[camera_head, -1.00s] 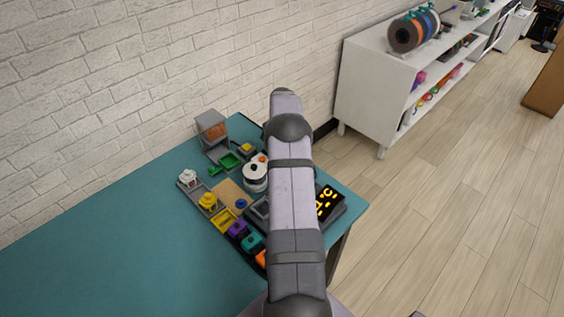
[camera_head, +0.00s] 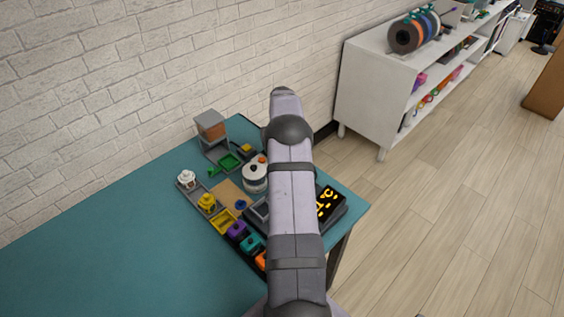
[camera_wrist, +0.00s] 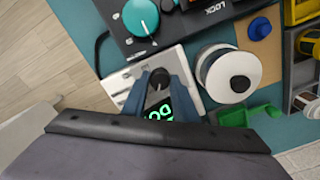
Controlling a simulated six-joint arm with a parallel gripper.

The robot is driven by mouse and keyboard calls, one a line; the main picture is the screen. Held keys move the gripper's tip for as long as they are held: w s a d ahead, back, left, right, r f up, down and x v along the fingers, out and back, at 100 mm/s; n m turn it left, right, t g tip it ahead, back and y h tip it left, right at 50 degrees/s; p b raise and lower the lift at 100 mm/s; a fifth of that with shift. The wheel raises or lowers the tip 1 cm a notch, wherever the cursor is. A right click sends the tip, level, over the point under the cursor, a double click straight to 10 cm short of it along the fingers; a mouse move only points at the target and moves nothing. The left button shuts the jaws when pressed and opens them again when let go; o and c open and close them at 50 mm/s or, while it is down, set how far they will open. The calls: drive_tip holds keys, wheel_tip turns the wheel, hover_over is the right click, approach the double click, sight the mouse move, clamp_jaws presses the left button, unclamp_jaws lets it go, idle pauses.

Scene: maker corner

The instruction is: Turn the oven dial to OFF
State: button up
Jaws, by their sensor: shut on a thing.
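In the wrist view, a small black dial (camera_wrist: 158,79) stands on a white panel (camera_wrist: 188,57) with a green lit display (camera_wrist: 165,107) just below it. My gripper (camera_wrist: 156,82) has its two blue fingers on either side of the dial and is shut on it. The display is partly covered by the fingers, and its text is cut off. No OFF mark can be made out. In the head view my arm hides the gripper and the dial.
A black panel (camera_wrist: 180,24) with a teal dial (camera_wrist: 140,17) lies beside the white panel. A white shelf (camera_head: 372,72) stands behind.

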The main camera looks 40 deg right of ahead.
drive_tip(key=n, duration=0.6)
drive_tip(key=shift+n, duration=0.3)
idle(0.4)
drive_tip(key=o, duration=0.8)
drive_tip(key=shift+r, duration=0.15)
drive_tip(key=shift+r+b, duration=0.9)
drive_tip(key=shift+r, duration=2.65)
